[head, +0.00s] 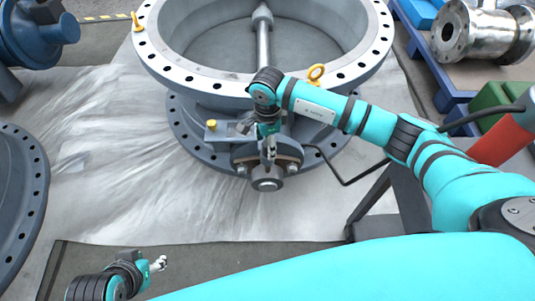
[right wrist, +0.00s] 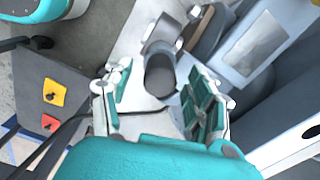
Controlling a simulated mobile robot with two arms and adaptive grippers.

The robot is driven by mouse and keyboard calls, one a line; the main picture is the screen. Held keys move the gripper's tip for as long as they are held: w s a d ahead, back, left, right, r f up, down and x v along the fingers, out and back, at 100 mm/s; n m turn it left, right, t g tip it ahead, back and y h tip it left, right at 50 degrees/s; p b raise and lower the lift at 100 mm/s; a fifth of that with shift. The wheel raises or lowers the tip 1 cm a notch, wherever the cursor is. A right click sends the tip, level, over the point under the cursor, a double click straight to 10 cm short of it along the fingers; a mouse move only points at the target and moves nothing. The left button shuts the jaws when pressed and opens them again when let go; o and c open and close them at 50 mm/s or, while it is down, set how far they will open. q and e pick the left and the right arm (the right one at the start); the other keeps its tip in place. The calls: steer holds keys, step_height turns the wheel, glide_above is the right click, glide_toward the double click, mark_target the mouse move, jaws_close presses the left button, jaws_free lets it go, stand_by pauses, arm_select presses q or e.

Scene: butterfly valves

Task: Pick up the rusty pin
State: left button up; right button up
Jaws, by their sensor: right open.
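I cannot make out a separate rusty pin for certain in either view. The grey butterfly valve (head: 170,75) stands in the middle of the head view, with a shaft end (head: 267,184) at its near side. A brownish flange face shows behind that shaft end, and a brown part (right wrist: 207,38) shows in the right wrist view. My right gripper (head: 268,148) is over the shaft end, pointing down. In the right wrist view its fingers (right wrist: 158,82) are apart, with a dark cylinder (right wrist: 160,73) between or beyond them. My left gripper (head: 158,263) is low at the left, away from the valve.
A yellow eyebolt (head: 316,73) rises from the valve's rim near my right arm. A black cable (head: 345,183) curves right of the valve. A steel flanged part (head: 470,35) lies on the blue pallet at right. The light sheet (head: 130,190) is mostly clear at left.

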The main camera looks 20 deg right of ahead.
steer(key=shift+c, duration=0.2)
jaws_close()
stand_by(0.3)
